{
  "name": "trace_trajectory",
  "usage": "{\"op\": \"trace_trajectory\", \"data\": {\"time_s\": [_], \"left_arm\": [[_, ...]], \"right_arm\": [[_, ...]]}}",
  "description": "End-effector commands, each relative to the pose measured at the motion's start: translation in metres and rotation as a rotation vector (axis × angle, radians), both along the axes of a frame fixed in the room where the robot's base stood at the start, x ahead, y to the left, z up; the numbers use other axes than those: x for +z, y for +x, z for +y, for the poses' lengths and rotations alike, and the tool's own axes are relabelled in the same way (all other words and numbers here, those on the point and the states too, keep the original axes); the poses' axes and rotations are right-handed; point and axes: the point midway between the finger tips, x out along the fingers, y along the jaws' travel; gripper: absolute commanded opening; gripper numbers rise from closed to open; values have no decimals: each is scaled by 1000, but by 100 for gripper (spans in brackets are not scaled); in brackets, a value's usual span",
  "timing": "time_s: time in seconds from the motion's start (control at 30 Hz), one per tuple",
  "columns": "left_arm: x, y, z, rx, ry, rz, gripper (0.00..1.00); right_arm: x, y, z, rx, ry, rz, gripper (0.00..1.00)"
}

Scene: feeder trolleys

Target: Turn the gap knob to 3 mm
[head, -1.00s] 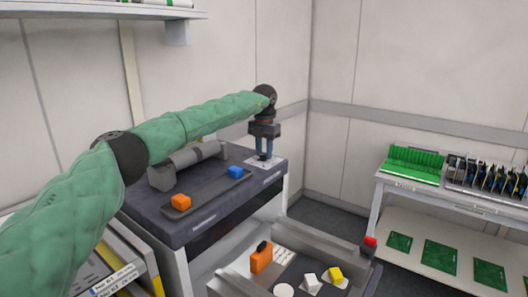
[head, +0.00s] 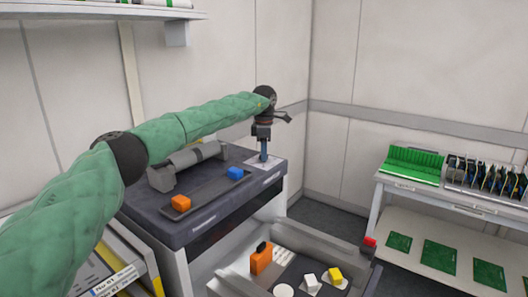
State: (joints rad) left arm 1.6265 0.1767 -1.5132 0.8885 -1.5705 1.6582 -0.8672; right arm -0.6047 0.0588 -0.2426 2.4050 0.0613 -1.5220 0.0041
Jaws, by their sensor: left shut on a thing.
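My left gripper (head: 264,157) points straight down over the right rear corner of the dark machine top. Its fingers are shut at a pale dial plate (head: 255,164) there. The gap knob is between or behind the fingertips and is hidden, so I cannot read its setting. The gripper is turned so that its two fingers line up and look like one. My right gripper is not in view.
An open drawer (head: 226,287) below holds an orange item (head: 261,258) and small blocks. A board trolley (head: 374,200) stands at right.

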Motion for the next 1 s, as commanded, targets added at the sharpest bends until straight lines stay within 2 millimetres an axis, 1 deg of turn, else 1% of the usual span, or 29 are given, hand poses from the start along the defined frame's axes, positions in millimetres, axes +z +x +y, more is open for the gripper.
{"op": "trace_trajectory", "data": {"time_s": [0.6,0.8,1.0], "left_arm": [[2,0,1,-558,0,-3,8],[2,0,1,-688,-1,-3,8],[2,0,1,-769,-1,-4,8]], "right_arm": [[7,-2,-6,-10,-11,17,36],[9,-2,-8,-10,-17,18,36],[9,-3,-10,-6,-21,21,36]]}}
